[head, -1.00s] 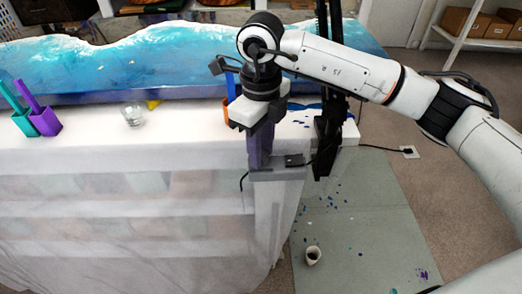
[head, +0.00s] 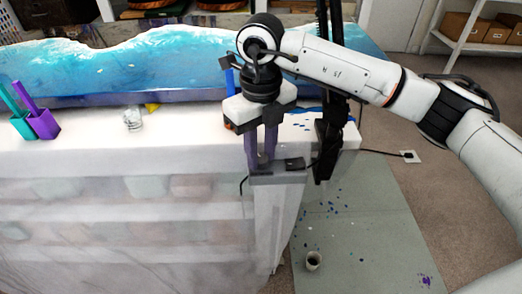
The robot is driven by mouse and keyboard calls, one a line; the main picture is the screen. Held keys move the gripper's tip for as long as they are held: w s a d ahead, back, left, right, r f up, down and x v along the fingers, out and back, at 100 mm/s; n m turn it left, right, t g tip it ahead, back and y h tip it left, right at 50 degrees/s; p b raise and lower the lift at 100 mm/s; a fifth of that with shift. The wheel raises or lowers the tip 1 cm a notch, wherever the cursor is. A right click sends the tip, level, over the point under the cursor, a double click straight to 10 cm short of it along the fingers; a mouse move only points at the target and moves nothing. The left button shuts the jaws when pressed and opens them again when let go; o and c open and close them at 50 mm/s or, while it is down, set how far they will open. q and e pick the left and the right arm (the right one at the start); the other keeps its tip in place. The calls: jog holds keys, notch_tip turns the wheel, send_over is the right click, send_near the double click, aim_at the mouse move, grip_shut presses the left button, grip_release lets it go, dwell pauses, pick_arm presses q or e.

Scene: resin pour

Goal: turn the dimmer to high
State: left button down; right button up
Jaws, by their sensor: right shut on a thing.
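My right gripper (head: 263,160) points down at the front right edge of the white-covered table. Its two purple-grey fingers reach to a grey box (head: 268,179) at the edge, which looks like the dimmer. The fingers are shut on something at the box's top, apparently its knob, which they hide. I cannot read a setting. A small black block (head: 294,163) sits at the box's right side, with a black cable by it. My left gripper is not in view.
A blue-and-white resin slab (head: 150,65) lies along the table (head: 90,150). Purple (head: 44,124) and teal (head: 24,126) cups with sticks and a clear cup (head: 132,120) stand in front. A black post (head: 325,150) rises close right of the gripper.

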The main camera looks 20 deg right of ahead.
aim_at(261, 157)
jog(key=shift+w+r, duration=0.1)
jog(key=o, duration=0.8)
notch_tip(261, 157, up, 10)
jog(key=shift+r, duration=0.15)
